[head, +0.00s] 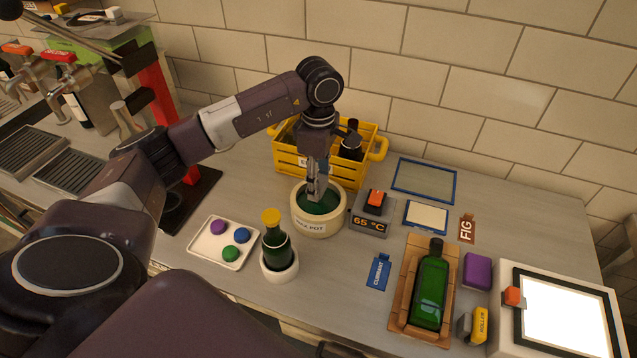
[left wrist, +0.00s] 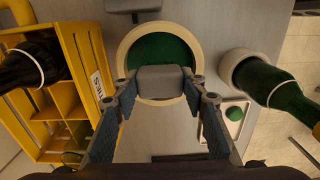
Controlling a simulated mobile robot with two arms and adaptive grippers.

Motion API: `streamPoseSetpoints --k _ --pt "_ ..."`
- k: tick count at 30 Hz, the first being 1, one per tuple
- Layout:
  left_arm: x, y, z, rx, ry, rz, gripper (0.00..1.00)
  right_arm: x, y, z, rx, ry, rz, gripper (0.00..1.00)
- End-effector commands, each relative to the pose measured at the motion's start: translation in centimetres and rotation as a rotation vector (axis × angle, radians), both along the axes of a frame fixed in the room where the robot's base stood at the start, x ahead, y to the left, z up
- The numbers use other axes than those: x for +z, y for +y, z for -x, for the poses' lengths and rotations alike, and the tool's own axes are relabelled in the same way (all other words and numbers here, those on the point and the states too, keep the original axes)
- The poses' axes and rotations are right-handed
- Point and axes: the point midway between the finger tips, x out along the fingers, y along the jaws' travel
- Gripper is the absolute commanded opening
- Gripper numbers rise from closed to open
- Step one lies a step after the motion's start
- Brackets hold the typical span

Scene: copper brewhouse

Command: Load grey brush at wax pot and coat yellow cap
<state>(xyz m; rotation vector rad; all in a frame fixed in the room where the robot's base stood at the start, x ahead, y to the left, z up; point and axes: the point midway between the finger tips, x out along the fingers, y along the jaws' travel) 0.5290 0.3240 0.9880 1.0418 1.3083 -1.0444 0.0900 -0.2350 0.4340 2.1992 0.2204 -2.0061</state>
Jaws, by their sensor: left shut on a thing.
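The wax pot (head: 299,218) is a round cream pot with green wax inside, near the middle of the bench. It also shows in the left wrist view (left wrist: 124,52). My left gripper (head: 318,188) points down over it, shut on the grey brush (left wrist: 162,82). The brush's lower end is at or over the wax; I cannot tell whether it dips in. The yellow cap (head: 271,217) sits on a dark green bottle (head: 276,248) standing upright in a white round holder, front-left of the pot. My right gripper is not in view.
A yellow crate (head: 285,175) with bottles stands behind the pot. A 65 °C display unit (head: 370,224) is just right of it. A white tray (head: 205,254) with coloured discs lies left of the capped bottle. A green bottle (head: 431,290) lies on a wooden cradle at right.

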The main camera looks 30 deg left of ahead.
Motion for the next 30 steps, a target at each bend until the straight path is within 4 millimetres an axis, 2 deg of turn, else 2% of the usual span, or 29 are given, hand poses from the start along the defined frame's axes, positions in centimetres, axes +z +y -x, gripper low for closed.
streamPoseSetpoints --k 1,15,30 --pt "0.7 0.0 0.0 0.000 -0.001 0.000 0.11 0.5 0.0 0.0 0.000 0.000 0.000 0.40" --pt "4.4 0.0 0.0 0.001 -0.002 -0.001 0.11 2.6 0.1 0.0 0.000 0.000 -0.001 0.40" --pt "4.6 0.0 0.0 0.000 -0.001 0.000 0.11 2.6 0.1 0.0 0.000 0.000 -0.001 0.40"
